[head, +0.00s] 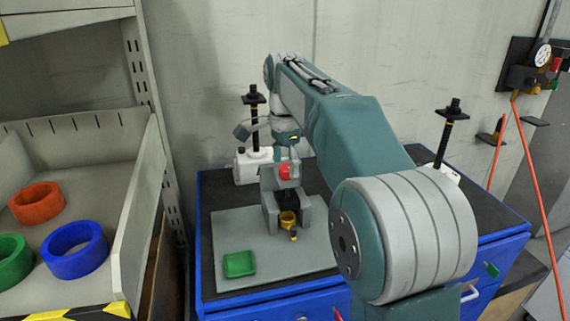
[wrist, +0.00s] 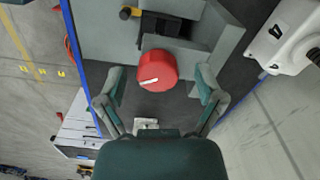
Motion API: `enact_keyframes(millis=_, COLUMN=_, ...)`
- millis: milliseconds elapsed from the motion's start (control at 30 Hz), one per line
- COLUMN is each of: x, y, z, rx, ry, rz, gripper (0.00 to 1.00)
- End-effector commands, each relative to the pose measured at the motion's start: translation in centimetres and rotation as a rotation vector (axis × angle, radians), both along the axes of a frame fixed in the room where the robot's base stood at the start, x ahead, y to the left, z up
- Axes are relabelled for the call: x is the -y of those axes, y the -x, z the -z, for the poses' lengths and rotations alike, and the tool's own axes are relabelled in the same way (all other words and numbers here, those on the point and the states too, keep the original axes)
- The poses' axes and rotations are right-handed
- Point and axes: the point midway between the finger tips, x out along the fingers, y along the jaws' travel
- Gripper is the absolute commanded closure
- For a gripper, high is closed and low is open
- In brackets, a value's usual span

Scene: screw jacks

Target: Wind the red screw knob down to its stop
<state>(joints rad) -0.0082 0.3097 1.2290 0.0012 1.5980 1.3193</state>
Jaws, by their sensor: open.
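The red screw knob (head: 285,171) stands at the top of a grey block fixture (head: 270,212) on the bench. In the wrist view the knob (wrist: 158,71) is round, with a white pointer mark across its face. My gripper (wrist: 160,84) is open, with one finger on each side of the knob and a visible gap on both sides. In the head view my gripper (head: 284,155) is just above and around the knob, and its fingertips are hard to make out. A brass-coloured part (head: 288,220) sits low at the fixture's front. The screw thread below the knob is mostly hidden.
A green tray (head: 240,264) lies on the grey plate (head: 225,232) in front of the fixture. Black posts on white bases stand behind left (head: 254,125) and right (head: 448,130). A shelf bin (head: 130,255) with coloured rings is at left.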

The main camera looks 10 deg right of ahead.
Motion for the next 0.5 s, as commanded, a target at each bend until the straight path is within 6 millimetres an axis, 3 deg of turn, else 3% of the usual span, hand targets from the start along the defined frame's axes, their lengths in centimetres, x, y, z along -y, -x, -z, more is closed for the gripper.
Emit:
enact_keyframes(millis=233, x=0.0, y=0.0, z=-0.7, rx=-0.002, ry=0.001, rz=0.000, gripper=0.13)
enact_keyframes(millis=500, x=-0.2, y=-0.2, z=-4.8, rx=0.000, ry=0.001, rz=0.000, gripper=0.13)
